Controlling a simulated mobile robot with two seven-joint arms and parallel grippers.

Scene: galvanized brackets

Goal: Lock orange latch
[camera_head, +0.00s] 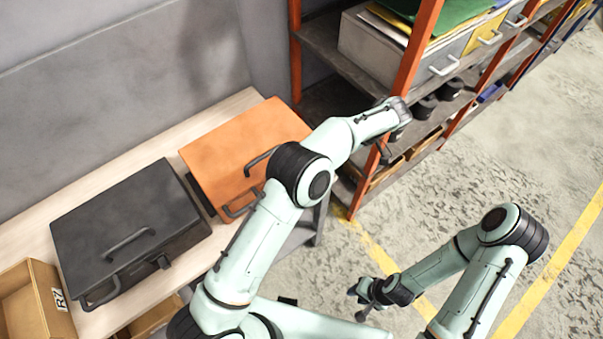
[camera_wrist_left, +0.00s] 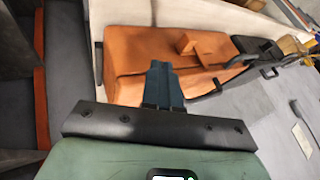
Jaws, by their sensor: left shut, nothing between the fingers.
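The orange case (camera_head: 237,143) lies closed on the pale table, partly behind my left arm. It also shows in the left wrist view (camera_wrist_left: 130,52). An orange block-like latch (camera_wrist_left: 190,43) stands out from its side there, beyond my left fingers and to their right. In the head view I cannot make out the latch. My left gripper (camera_wrist_left: 162,70) is shut and empty, with its fingertips in front of the orange case in the picture; I cannot tell whether they touch it. My right gripper (camera_head: 357,302) is empty, its fingers apart, over the floor away from the table.
A black case (camera_head: 125,220) with dark handles sits left of the orange one. An open cardboard box (camera_head: 45,310) is at the table's left end. Orange-posted shelving (camera_head: 410,50) with bins stands right of the table, close to my left wrist. Floor at right is open.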

